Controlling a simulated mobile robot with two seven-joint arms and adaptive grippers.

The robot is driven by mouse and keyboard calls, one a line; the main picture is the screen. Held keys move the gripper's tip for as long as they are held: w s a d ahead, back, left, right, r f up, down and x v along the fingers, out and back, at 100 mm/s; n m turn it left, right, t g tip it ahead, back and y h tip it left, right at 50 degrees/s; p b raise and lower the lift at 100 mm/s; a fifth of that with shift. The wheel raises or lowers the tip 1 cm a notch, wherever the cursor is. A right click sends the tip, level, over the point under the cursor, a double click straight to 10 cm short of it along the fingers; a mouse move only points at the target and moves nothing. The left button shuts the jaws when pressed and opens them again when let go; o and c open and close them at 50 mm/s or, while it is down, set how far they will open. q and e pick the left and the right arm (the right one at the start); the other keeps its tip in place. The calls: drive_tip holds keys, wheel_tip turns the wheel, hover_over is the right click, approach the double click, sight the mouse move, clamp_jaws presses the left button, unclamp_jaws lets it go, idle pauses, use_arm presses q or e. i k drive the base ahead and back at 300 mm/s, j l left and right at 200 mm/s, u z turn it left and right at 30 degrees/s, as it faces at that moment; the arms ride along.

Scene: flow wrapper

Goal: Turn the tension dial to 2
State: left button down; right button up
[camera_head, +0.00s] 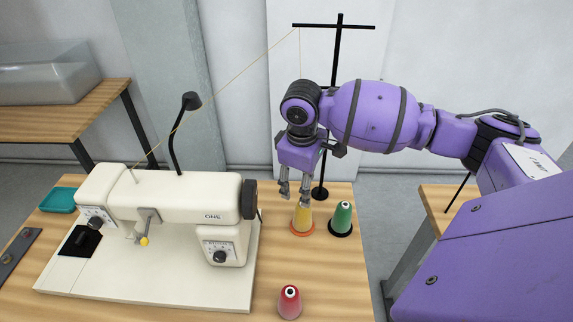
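A cream sewing machine (165,201) stands on the wooden table at left. A dark dial (96,222) with a scale plate is on the front of its left head. A second dark dial (219,256) with a scale plate is on its right column. The frame does not show which is the tension dial, and their numbers are too small to read. My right gripper (294,194) points down, well right of the machine and away from both dials. Its fingers are apart, just above or beside the yellow spool (302,217); contact cannot be told. My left gripper is not in view.
A green spool (342,218) and a red spool (290,302) stand on the table (330,275). A black thread stand (336,60) rises behind my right gripper, its thread running to the machine. A lamp (191,101) rises behind the machine. A teal tray (58,200) lies at left.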

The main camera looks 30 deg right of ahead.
sight(94, 223)
drive_tip(key=k, duration=1)
